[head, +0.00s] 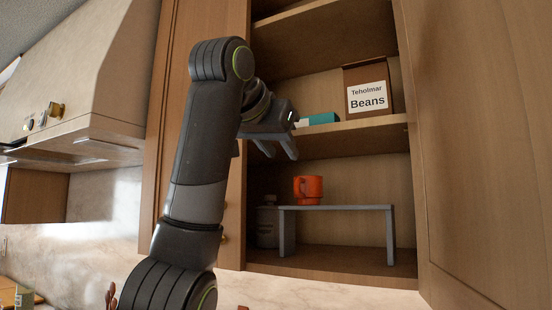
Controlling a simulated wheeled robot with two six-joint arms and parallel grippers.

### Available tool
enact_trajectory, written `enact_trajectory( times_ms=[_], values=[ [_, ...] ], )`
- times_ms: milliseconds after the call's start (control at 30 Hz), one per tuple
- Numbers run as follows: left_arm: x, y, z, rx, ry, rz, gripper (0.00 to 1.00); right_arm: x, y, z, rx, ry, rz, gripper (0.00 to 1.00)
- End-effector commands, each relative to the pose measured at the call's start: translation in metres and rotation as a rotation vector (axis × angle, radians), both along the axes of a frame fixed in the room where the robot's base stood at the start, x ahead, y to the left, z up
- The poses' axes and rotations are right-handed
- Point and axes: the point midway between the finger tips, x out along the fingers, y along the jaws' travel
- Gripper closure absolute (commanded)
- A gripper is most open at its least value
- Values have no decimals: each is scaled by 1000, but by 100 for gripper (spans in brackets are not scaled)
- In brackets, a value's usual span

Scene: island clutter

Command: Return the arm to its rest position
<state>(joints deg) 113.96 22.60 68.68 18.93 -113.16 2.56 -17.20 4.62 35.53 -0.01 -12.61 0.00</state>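My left arm rises from the bottom left and bends over at the top toward the open cabinet. My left gripper (281,155) is at the cabinet's opening, in front of the middle shelf's left part. Its two fingers point downward and stand apart, with nothing seen between them. An orange mug (308,190) stands upright on a grey riser (340,208) on the cabinet floor, below and right of the gripper and apart from it. My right gripper is not in view.
A box labelled Beans (367,93) and a teal box (319,119), partly hidden, are on the middle shelf (365,125). A grey container (267,222) stands left of the riser. An open cabinet door (480,130) bounds the right side. A range hood (75,95) is at left.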

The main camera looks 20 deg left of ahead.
Motion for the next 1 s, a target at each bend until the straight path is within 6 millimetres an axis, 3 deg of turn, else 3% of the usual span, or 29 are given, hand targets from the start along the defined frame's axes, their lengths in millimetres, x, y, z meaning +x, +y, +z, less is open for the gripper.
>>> enact_trajectory(
  times_ms=[200,667,767,1000],
  values=[
    [-9,1,4,0,1,0,67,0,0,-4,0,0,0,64],
    [-9,1,4,1,2,1,67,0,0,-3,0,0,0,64],
    [-9,1,12,1,1,1,67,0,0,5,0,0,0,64],
    [-9,1,55,1,1,1,67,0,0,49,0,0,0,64]
  ],
)
